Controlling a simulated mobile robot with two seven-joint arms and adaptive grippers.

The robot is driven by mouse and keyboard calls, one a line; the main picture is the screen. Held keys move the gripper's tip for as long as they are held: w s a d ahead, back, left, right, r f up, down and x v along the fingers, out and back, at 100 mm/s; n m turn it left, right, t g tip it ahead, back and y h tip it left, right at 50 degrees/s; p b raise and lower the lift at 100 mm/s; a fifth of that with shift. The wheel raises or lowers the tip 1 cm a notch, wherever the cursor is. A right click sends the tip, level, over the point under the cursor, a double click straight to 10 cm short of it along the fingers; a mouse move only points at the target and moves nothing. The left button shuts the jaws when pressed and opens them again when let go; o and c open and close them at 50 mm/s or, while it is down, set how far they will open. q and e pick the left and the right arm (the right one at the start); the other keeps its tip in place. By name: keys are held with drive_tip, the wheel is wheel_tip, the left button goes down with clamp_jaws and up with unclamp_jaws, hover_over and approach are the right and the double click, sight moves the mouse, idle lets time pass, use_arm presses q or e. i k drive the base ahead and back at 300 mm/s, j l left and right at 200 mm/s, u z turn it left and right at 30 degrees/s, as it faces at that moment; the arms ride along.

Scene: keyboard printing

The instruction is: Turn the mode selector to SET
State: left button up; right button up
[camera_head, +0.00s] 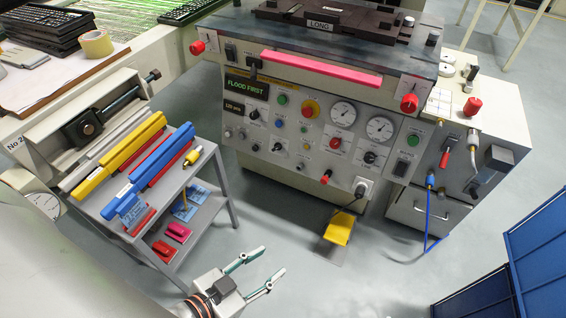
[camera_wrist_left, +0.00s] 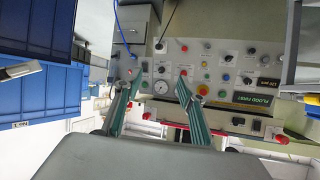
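The control panel (camera_head: 300,130) of the printing machine faces me in the head view, with several small knobs and buttons. Black rotary knobs show at its left (camera_head: 254,115), lower left (camera_head: 278,147) and right (camera_head: 370,157). Their labels are too small to read, so I cannot tell which one is the mode selector or where it points. My left gripper (camera_head: 273,261) is open and empty, low in front of the machine and well apart from the panel. In the left wrist view its fingers (camera_wrist_left: 159,78) are spread, with the panel upside down beyond them. My right gripper is not in view.
The green display (camera_head: 247,86) reads FLOOD FIRST. A grey shelf cart (camera_head: 205,165) with coloured bars stands left. A yellow foot pedal (camera_head: 339,229) is on the floor before the machine. Blue crates (camera_head: 540,250) stand at right. The floor between gripper and machine is mostly clear.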

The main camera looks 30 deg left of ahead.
sight(278, 146)
drive_tip(key=k+l, duration=0.1)
drive_tip(key=i+l+u, duration=0.15)
drive_tip(key=i+u, duration=0.2)
drive_tip(key=i, duration=0.15)
drive_tip(key=i+l+u, duration=0.3)
drive_tip(key=i, duration=0.2)
